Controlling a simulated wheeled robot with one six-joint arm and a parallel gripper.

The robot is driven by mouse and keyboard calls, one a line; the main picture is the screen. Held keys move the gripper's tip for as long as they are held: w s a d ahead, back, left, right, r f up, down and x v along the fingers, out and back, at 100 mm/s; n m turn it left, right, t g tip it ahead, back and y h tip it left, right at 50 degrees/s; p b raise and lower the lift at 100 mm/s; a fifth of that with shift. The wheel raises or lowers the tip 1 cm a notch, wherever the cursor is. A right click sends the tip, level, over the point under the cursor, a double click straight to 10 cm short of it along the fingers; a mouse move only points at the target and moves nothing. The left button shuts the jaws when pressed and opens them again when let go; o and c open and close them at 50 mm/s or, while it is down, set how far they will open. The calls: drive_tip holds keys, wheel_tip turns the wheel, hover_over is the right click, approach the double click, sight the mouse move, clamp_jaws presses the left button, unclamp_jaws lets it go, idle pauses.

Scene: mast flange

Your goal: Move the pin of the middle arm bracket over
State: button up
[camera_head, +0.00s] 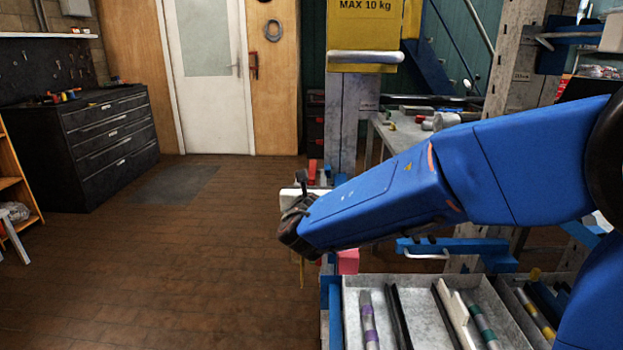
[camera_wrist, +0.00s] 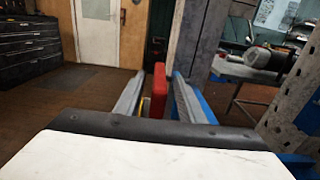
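In the wrist view my gripper (camera_wrist: 157,74) has its two grey fingers apart. An upright red piece (camera_wrist: 158,90) stands between them, apparently with a narrow gap on each side; I cannot tell if this is the pin's grip. A blue part (camera_wrist: 193,100) lies just right of the right finger. In the head view small red parts (camera_head: 312,172) show beside the grey mast (camera_head: 342,130), just above my wrist. My blue arm hides most of the middle bracket and the fingertips there. A pinkish-red block (camera_head: 347,262) shows below my arm.
A tray (camera_head: 408,283) with tubes and bars lies below my arm. A blue bracket with a pale handle (camera_head: 427,254) is at right. A yellow "MAX 10 kg" box (camera_head: 362,25) hangs above. A workbench (camera_head: 405,132) stands behind.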

clamp_jaws()
drive_tip(key=d, duration=0.2)
drive_tip(key=shift+d, duration=0.3)
unclamp_jaws()
drive_tip(key=shift+d, duration=0.15)
drive_tip(key=shift+s, duration=0.2)
drive_tip(key=s, duration=1.7)
drive_tip(key=shift+a, duration=0.35)
